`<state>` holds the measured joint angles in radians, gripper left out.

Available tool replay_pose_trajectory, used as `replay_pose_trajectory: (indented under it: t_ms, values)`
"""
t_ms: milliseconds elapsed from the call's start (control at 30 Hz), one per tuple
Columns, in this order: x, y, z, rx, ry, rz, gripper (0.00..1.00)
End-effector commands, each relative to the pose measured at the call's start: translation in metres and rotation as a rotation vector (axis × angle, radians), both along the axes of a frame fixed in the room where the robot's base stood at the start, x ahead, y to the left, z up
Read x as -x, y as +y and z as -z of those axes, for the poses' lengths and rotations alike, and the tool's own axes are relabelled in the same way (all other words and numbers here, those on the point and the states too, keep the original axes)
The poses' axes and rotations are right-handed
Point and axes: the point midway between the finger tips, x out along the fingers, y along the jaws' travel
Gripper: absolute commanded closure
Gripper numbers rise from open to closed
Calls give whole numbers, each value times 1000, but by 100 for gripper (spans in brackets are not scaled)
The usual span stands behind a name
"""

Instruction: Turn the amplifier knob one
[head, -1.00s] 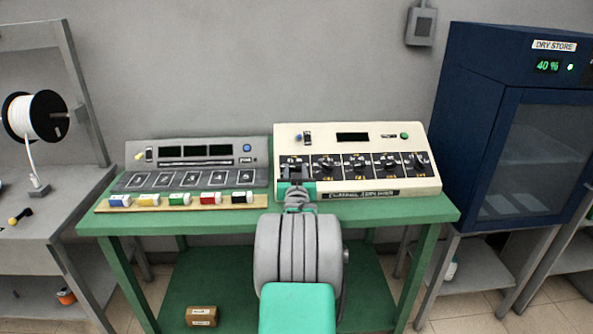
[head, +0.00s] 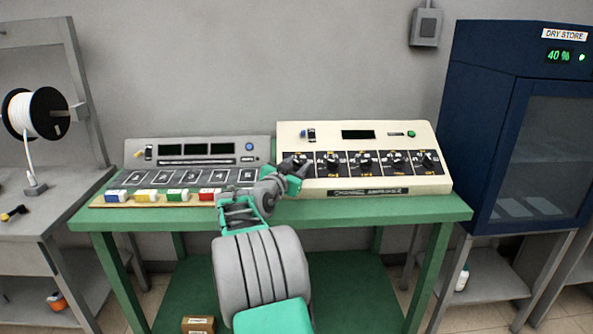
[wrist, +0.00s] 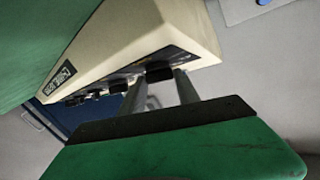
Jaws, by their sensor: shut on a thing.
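The cream amplifier (head: 420,183) stands on the right of the green bench, with a row of several black knobs on dark panels. Knob one is the leftmost; in the head view my gripper (head: 299,164) mostly hides it. In the wrist view a black knob (wrist: 158,71) sits between the two grey fingers of my gripper (wrist: 159,84), which is shut on it. The knob's pointer angle cannot be made out. The other knobs, such as the second knob (head: 331,159), are free.
A grey console (head: 190,150) stands left of the amplifier, with a wooden strip of coloured blocks (head: 176,195) in front. The blue dry store (head: 490,100) is at the right. A wire spool (head: 35,114) is at the left. The bench (head: 420,207) is clear before the amplifier.

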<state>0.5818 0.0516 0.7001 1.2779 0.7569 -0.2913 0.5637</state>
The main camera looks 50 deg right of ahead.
Motion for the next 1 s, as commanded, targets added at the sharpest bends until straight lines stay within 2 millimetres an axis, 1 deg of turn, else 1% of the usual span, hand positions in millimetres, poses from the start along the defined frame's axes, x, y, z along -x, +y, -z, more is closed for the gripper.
replay_pose_trajectory:
  t_ms: [233, 267, 500, 533, 733, 800, 867, 967, 1000]
  values:
    - [0, 0, 0, 0, 1, -1, 100]
    - [0, 0, 0, 0, 1, -1, 61]
    - [0, 0, 0, 0, 1, -1, 41]
    - [0, 0, 0, 0, 1, -1, 40]
    - [0, 0, 0, 0, 1, -1, 40]
    - [0, 3, 0, 0, 1, -1, 40]
    - [2, 9, -1, 1, 1, -2, 40]
    - [7, 28, -1, 1, 2, -4, 40]
    - [8, 37, -2, 0, 1, -5, 40]
